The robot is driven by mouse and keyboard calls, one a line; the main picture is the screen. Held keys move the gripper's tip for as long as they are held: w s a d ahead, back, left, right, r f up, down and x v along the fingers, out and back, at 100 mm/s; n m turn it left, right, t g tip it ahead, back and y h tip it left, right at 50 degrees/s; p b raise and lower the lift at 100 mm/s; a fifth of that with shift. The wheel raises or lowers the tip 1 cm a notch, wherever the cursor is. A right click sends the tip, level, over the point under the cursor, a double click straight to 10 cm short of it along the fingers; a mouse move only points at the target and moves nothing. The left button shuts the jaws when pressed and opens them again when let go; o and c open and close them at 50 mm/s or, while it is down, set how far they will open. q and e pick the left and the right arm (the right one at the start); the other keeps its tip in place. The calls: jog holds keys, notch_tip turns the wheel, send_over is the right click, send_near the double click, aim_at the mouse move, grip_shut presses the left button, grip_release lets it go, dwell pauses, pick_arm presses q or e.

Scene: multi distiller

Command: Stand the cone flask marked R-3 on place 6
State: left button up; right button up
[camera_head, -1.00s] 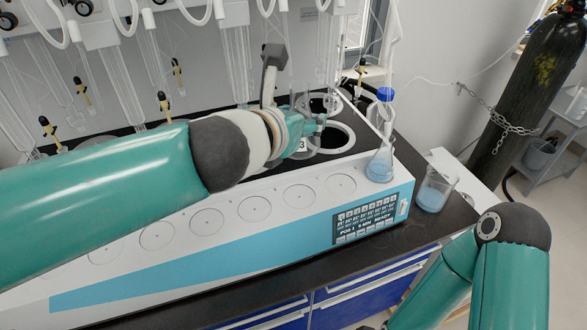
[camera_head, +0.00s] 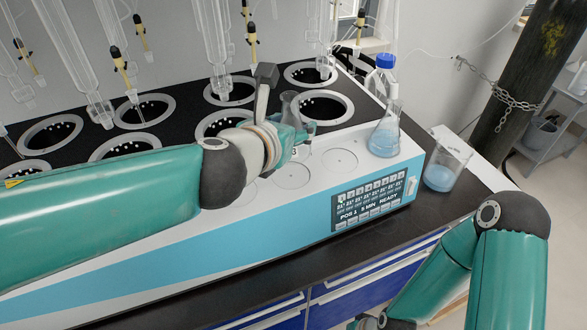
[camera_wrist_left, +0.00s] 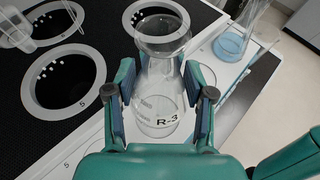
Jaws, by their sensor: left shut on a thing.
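The cone flask marked R-3 (camera_wrist_left: 158,92) is clear glass and looks empty. In the left wrist view it stands upright between the fingers of my left gripper (camera_wrist_left: 160,98), its R-3 label facing the camera. My left gripper (camera_head: 292,138) is shut on it. In the head view the flask's neck (camera_head: 289,103) shows above the gripper; its lower part is mostly hidden. It is near the front row of marked circles (camera_head: 292,175), in front of the back wells. I cannot tell whether its base touches the surface.
A ringed well (camera_head: 322,108) lies just behind the flask. A well marked 5 (camera_wrist_left: 97,78) lies left of it in the wrist view. A flask of blue liquid (camera_head: 385,138) and a beaker (camera_head: 440,176) stand to the right. Glass tubes (camera_head: 218,45) hang over the wells.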

pick_arm(q)
notch_tip(320, 180, down, 6)
jog(key=b, duration=0.3)
jog(key=shift+b, duration=0.3)
jog(key=o, duration=1.3)
jog(key=shift+r, duration=0.1)
